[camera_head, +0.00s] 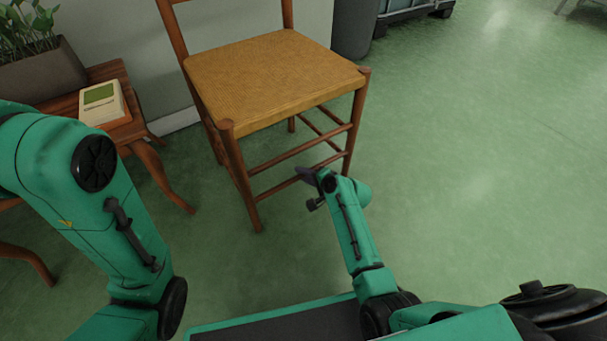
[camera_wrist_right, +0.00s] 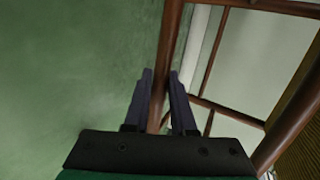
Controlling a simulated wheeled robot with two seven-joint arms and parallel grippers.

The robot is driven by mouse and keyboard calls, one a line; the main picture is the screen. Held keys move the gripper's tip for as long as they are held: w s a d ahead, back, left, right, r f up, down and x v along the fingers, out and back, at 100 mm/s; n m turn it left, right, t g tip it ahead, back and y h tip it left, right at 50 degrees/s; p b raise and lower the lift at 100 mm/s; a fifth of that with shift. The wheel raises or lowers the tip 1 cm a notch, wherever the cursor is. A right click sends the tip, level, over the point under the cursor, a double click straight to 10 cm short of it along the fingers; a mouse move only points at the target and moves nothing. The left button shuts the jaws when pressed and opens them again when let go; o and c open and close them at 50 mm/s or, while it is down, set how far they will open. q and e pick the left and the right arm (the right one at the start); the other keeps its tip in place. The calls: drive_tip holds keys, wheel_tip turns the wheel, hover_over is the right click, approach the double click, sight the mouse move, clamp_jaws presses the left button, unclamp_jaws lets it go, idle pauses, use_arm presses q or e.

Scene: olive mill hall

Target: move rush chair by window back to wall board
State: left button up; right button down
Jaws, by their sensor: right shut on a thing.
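The rush chair (camera_head: 270,75) stands upright on the green floor, with a woven straw seat and brown wooden legs. Its back is toward the pale wall (camera_head: 225,20). My right gripper (camera_head: 308,178) is at the chair's low front. In the right wrist view its two dark fingers (camera_wrist_right: 159,105) are shut on a brown wooden bar (camera_wrist_right: 168,55) of the chair, apparently a lower rung. The white board (camera_head: 180,120) along the wall's foot shows left of the chair. My left arm shows at the left, but its gripper is out of view.
A dark grey bin (camera_head: 353,28) is behind the chair to the right. The floor (camera_head: 480,160) to the right is clear.

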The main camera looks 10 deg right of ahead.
idle(0.5)
drive_tip(key=w+a+b, duration=0.4)
drive_tip(key=w, duration=0.4)
drive_tip(key=shift+a+r, duration=0.25)
idle(0.6)
